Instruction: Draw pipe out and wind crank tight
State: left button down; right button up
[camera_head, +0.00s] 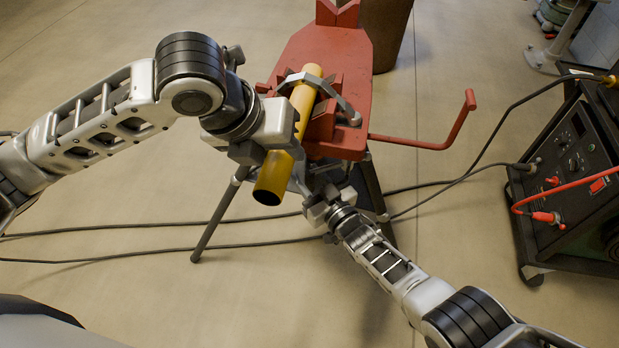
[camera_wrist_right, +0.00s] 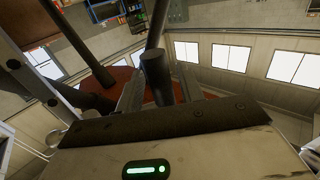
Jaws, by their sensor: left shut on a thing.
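The yellow pipe (camera_head: 271,181) lies in the red vise (camera_head: 338,132), under its grey curved clamp strap (camera_head: 312,79). Its open near end sticks out past the vise toward me. My left gripper (camera_head: 281,140) is shut on the pipe, close to the vise's front edge. The red crank (camera_head: 425,143) reaches out to the right of the vise, with its handle (camera_head: 470,99) turned up. My right gripper (camera_head: 318,186) is low in front of the vise, apart from the crank. In the right wrist view its fingers (camera_wrist_right: 158,92) stand apart, with a dark post (camera_wrist_right: 156,75) showing between them.
The vise stands on splayed dark legs (camera_head: 218,218). Black cables (camera_head: 150,226) cross the floor. A dark welding machine (camera_head: 570,175) with a red lead stands at the right. A brown bin (camera_head: 388,35) is behind the vise.

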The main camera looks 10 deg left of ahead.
pick_arm(q)
jog(key=shift+w+r, duration=0.1)
jog(key=shift+r, duration=0.05)
pick_arm(e)
jog(key=shift+v, duration=0.85)
jog(key=v, duration=1)
jog(key=shift+d, duration=0.15)
jog(key=shift+s+r, duration=0.1)
pick_arm(q)
jog(key=c, duration=1.1)
grip_release()
jog(key=shift+o, duration=1.4)
jog(key=p+v, duration=0.2)
jog(key=v, duration=1.3)
jog(key=shift+s+r, duration=0.25)
jog(key=shift+s, duration=0.1)
pick_arm(e)
notch_tip(320, 180, up, 2)
jog(key=shift+s+r, duration=0.1)
jog(key=shift+r, duration=0.05)
